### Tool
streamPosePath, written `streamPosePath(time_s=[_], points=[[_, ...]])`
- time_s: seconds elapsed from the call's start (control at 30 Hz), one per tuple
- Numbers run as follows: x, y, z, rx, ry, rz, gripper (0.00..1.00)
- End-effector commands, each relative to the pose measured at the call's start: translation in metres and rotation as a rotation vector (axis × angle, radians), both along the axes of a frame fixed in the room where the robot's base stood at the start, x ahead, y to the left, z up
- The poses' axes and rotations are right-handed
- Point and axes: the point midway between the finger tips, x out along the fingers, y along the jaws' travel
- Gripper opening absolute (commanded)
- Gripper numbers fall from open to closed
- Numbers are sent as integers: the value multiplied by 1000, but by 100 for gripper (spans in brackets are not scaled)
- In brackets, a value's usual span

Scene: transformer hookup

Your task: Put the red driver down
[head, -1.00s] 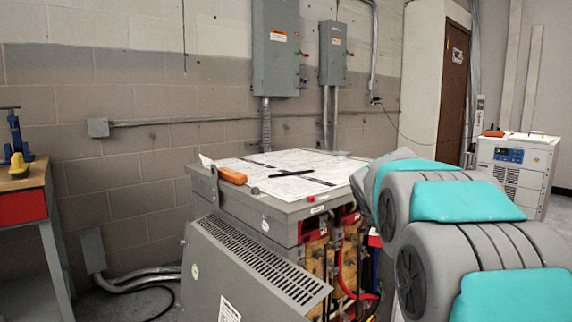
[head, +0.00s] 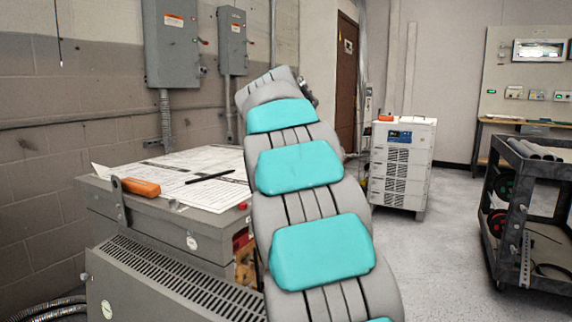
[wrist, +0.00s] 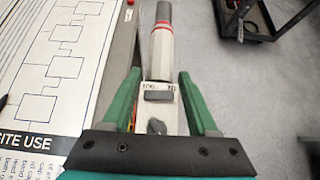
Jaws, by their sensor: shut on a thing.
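In the wrist view my gripper (wrist: 159,86) has two green fingers, shut on a pale grey-white tool (wrist: 162,52) with red bands and a dark grey end. The tool points away from the gripper, beside the edge of the paper-covered top and over the grey floor. No plainly red driver shows; I cannot tell whether this banded tool is it. In the head view my raised arm hides the gripper. The grey transformer cabinet (head: 150,212) has drawings (head: 175,170) on its top. An orange-handled tool (head: 140,187) and a black pen (head: 210,176) lie there.
A white cabinet (head: 402,170) with an orange item (head: 385,117) on top stands farther back. A dark cart (head: 515,190) stands at right, and a workbench (head: 530,125) behind it. The floor between cabinet and cart is clear. Grey electrical boxes (head: 172,45) hang on the wall.

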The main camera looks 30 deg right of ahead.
Motion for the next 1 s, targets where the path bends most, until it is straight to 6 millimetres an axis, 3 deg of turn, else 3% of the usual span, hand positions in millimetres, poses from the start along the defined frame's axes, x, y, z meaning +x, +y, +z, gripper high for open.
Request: streamPosePath(time_s=[0.5, 0.73, 1.0], points=[[71, 13, -8, 1, -1, 2, 0], [89, 16, -10, 0, 3, 0, 0], [93, 18, -10, -1, -1, 0, 0]])
